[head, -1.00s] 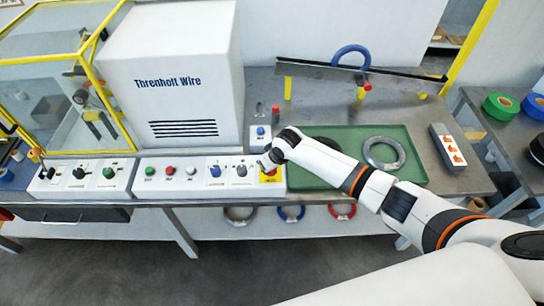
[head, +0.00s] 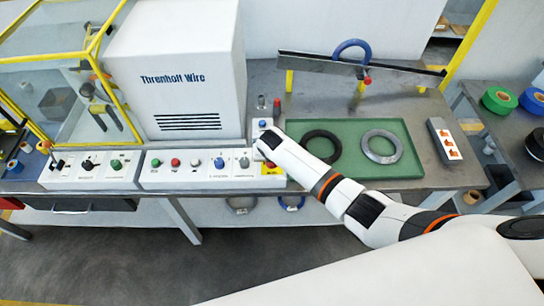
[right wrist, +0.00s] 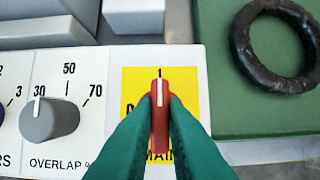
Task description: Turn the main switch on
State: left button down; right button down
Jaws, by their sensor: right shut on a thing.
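The main switch is a red knob (right wrist: 160,119) on a yellow plate (right wrist: 130,86) marked 0, 1 and MAIN. Its white line points straight up at the 1. My right gripper (right wrist: 160,103) has its green fingers shut on the knob, one on each side. In the head view the yellow plate (head: 272,170) shows at the right end of the white control panel (head: 205,181), beside my right wrist. My left gripper is not in view.
A grey overlap knob (right wrist: 50,119) sits just left of the switch. A green tray (head: 350,178) with a black ring (head: 321,146) and a grey ring (head: 382,146) lies to the right.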

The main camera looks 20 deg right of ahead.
jog(key=shift+w+r, duration=0.1)
dwell(0.3)
jog(key=c, duration=1.5)
grip_release()
jog(key=shift+o, duration=0.2)
jog(key=b+v, duration=0.1)
jog(key=v, duration=1.1)
